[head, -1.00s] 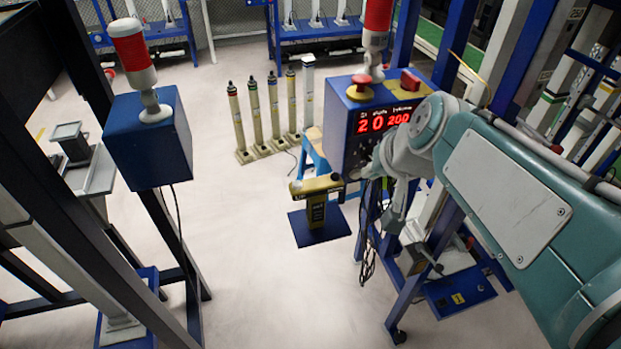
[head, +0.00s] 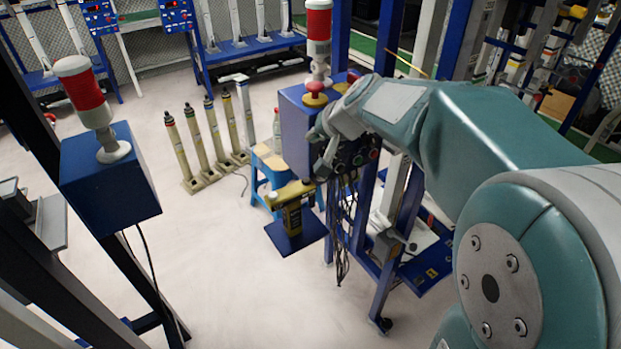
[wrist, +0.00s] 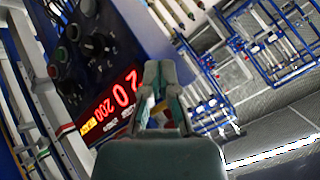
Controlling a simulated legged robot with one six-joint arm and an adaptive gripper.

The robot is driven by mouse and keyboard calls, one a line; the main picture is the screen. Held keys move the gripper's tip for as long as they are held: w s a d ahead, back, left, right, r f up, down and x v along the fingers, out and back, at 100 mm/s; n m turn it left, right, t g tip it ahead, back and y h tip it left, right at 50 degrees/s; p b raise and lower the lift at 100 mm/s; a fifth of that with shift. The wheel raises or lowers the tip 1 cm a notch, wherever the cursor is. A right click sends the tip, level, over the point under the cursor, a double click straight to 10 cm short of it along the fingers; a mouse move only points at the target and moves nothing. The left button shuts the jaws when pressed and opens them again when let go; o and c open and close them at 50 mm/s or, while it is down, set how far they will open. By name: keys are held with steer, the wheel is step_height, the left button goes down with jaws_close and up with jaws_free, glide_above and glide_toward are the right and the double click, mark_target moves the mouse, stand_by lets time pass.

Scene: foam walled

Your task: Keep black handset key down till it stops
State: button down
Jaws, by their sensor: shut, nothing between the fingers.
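My gripper (wrist: 158,85) is shut and empty in the wrist view, its fingertips close together in front of the dark control panel (wrist: 85,75). In the head view my gripper (head: 324,160) is small, beside the blue control box (head: 296,135). The panel carries a lit red display (wrist: 112,103), a black knob (wrist: 99,45), a red button (wrist: 52,71) and a green button (wrist: 62,54). I cannot make out a separate handset or tell which black part is its key. The fingertips look apart from these controls.
A red-and-white lamp (head: 318,45) and a red mushroom button (head: 315,90) top the box. A yellow-black device (head: 292,215) stands below on a blue plate, near a blue stool (head: 268,168). Dark cables (head: 342,225) hang under the panel. Open floor (head: 220,265) lies left.

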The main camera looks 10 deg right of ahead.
mark_target(307, 181)
steer(key=a+f, duration=0.1)
steer(key=f, duration=0.1)
steer(key=a+f, duration=0.1)
steer(key=shift+a+f, duration=0.35)
steer(key=shift+a, duration=0.05)
steer(key=f, duration=0.1)
steer(key=d+f, duration=0.1)
steer(key=f, duration=0.2)
steer(key=shift+d+f, duration=0.25)
steer(key=shift+d, duration=0.15)
steer(key=shift+f, duration=0.15)
steer(key=shift+a+f, duration=0.1)
steer(key=shift+a, duration=0.55)
steer(key=shift+d, duration=0.45)
steer(key=shift+a, duration=0.3)
steer(key=shift+d, duration=0.2)
steer(key=shift+f, duration=0.15)
steer(key=shift+a+f, duration=0.1)
steer(key=shift+f, duration=0.1)
